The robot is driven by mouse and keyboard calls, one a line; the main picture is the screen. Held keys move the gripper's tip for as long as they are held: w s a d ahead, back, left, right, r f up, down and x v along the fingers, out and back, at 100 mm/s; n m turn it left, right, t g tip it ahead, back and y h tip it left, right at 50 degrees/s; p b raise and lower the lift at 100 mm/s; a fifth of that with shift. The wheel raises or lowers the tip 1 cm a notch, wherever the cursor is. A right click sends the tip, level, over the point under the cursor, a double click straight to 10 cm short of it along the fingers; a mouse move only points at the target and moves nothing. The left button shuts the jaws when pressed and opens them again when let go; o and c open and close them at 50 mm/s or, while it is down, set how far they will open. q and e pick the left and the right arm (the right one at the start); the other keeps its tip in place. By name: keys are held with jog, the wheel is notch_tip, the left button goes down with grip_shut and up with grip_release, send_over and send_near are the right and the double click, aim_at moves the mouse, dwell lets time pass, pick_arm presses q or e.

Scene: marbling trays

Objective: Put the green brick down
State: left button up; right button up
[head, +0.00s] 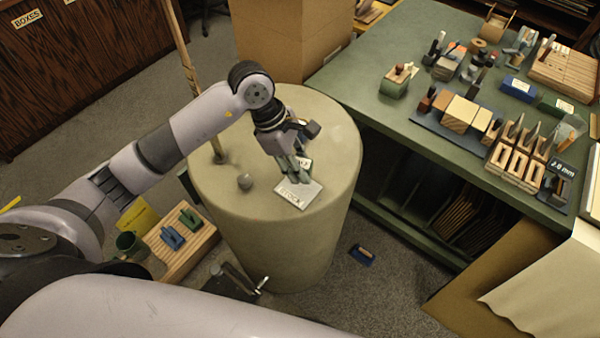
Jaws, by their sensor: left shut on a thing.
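My left gripper (293,168) reaches over the round, pale-green drum top (325,125) with its fingers pointing down. It is shut on the green brick, but the fingers and the small scale hide most of the brick, so its outline is unclear. The fingertips are just above or at a white card (298,193) marked "STOCK" on the drum top. I cannot tell whether the brick touches the card. My right gripper is not in view.
A cardboard box (285,45) stands behind the drum. A crowded green workbench (400,115) is at right. A blue block (362,255) lies on the floor.

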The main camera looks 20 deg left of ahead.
aim_at(300, 186)
pick_arm(q)
jog(key=shift+f, duration=0.3)
notch_tip(300, 186, down, 3)
jog(key=shift+f+p, duration=0.15)
jog(key=shift+p, duration=0.25)
jog(key=shift+f, duration=0.25)
jog(key=shift+f+b, duration=0.25)
jog(key=shift+b, duration=0.05)
jog(key=o, duration=0.8)
jog(key=shift+r, duration=0.1)
jog(key=o, duration=0.3)
jog(key=shift+o, duration=0.2)
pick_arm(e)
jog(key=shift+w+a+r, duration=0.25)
